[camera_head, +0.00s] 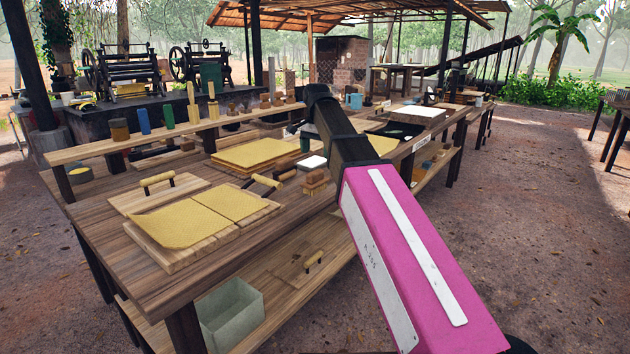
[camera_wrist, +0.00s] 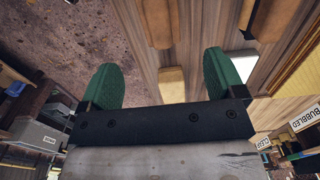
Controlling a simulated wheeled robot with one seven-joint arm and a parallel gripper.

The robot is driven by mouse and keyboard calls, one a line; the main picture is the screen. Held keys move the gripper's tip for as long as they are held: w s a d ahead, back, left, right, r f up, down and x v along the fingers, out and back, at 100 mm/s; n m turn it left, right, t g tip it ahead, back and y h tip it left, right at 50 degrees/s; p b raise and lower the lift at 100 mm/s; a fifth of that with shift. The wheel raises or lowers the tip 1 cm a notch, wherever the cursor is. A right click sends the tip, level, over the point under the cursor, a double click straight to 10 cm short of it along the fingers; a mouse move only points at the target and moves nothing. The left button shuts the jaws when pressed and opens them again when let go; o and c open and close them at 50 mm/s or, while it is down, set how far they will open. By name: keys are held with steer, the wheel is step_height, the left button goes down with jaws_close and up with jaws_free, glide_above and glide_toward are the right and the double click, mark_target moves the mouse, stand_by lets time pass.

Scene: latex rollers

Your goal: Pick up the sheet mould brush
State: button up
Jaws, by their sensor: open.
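A small wooden brush (camera_head: 316,177) with pale bristles lies near the front edge of the worktable, beside a white block (camera_head: 312,162). I take it as the sheet mould brush. In the head view my arm crosses the table to its right and hides most of my gripper. In the wrist view my gripper (camera_wrist: 161,82) is open, with two green fingertips spread apart. A pale yellowish block (camera_wrist: 171,85) shows beyond the gap between them, apart from both fingers. I cannot tell whether it is the brush. Nothing is held.
The worktable (camera_head: 150,285) holds yellow sheets on boards (camera_head: 255,153), a wooden float with handle (camera_head: 158,183) and several small tools. A raised shelf (camera_head: 120,140) with bottles runs along its back. A grey bin (camera_head: 230,312) stands on the lower shelf. Bare ground lies to the right.

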mark_target(315, 172)
step_height(315, 172, down, 5)
steer(key=shift+f, duration=0.1)
steer(key=shift+s+a+f, duration=0.15)
steer(key=shift+f, duration=1.15)
steer(key=shift+s+a+f, duration=0.1)
steer(key=shift+s+f, duration=0.05)
steer(key=shift+f, duration=1.15)
steer(key=c, duration=1)
